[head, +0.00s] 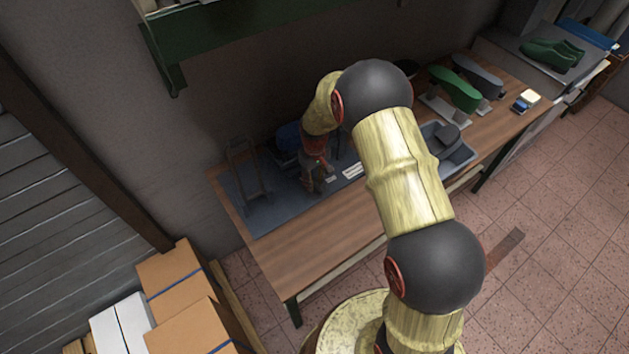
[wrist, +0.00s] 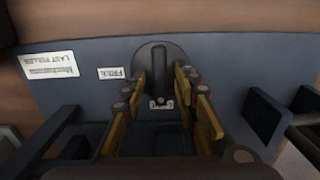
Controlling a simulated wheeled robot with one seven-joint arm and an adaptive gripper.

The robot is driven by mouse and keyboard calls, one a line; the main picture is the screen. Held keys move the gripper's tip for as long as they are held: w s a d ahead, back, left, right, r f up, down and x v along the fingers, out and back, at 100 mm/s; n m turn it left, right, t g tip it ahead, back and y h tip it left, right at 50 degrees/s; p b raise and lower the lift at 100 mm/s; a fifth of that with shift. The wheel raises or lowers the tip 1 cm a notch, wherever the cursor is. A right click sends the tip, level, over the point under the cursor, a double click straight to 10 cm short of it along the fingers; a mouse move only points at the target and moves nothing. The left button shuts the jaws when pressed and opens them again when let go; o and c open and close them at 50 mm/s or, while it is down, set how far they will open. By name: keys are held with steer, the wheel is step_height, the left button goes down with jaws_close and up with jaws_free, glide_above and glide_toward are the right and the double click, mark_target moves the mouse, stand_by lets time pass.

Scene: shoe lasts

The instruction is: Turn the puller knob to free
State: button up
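The puller knob (wrist: 158,62) is a dark grey round disc with a raised bar across it, on the blue-grey board of the last puller. Its bar runs up and down in the wrist view. A white FREE label (wrist: 112,73), upside down, lies left of the knob. A small pale plate (wrist: 160,103) sits just below it. My gripper (wrist: 160,80) is open, with one finger on each side of the bar; contact cannot be made out. In the head view my gripper (head: 318,185) is low over the board, hiding the knob.
A larger white label (wrist: 49,66) reads Last Puller. Dark upright frames (head: 247,170) stand on the board (head: 275,205) left of my gripper. A grey bin (head: 460,158) and green and grey shoe lasts (head: 456,88) are farther right. The wooden bench front (head: 310,245) is clear.

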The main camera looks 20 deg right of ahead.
steer(key=c, duration=0.6)
jaws_close()
steer(key=shift+m, duration=0.3)
steer(key=m, duration=1.2)
steer(key=shift+m+b, duration=0.3)
steer(key=shift+m, duration=2.3)
